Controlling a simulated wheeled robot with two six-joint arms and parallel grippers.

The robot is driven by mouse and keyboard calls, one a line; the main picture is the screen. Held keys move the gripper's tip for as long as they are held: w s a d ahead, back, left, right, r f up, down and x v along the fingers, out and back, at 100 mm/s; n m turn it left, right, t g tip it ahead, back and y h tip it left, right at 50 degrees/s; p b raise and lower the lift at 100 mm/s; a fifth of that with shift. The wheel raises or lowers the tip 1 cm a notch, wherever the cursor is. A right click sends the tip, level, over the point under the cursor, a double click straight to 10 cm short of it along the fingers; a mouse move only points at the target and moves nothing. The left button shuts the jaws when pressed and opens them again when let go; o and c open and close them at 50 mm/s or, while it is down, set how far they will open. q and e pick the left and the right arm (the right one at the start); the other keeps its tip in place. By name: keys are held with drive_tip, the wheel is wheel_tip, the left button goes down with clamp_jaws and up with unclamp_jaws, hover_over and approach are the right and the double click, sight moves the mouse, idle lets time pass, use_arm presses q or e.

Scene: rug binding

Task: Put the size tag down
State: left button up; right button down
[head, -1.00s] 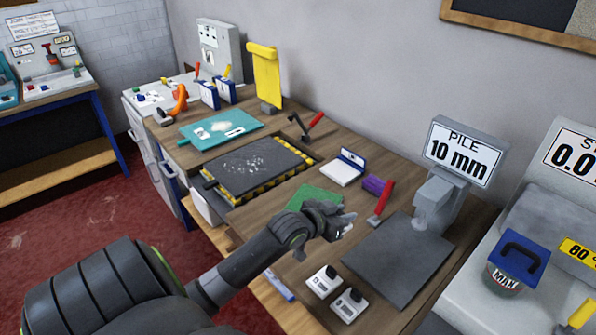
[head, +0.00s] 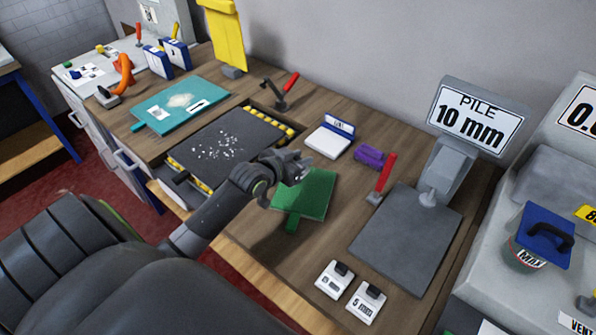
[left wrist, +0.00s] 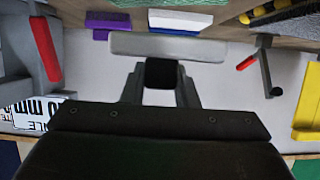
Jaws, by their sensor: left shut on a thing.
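My left gripper (head: 304,170) is above the table, over the far edge of the green board (head: 308,194). In the left wrist view its fingers (left wrist: 160,88) are shut on the black grip of the size tag (left wrist: 168,47), a pale plate seen edge-on beyond them. In the head view the held tag is hidden or too small to make out, so its face cannot be read. Two other white tags with black grips (head: 333,282) (head: 366,303) lie at the table's front edge. My right gripper is not in view.
The black speckled slab (head: 222,148) in its striped tray lies left of the gripper. A white block with a blue back (head: 330,140), a purple piece (head: 369,156) and a red-handled lever (head: 386,174) stand behind and right. The grey gauge plate (head: 406,240) is at right.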

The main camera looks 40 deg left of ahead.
use_arm(q)
drive_tip(key=shift+f, duration=0.9)
wheel_tip(320, 180, down, 3)
drive_tip(key=shift+a+r, duration=0.1)
drive_tip(key=shift+r, duration=0.1)
drive_tip(key=shift+f, duration=0.45)
drive_tip(key=o, duration=1)
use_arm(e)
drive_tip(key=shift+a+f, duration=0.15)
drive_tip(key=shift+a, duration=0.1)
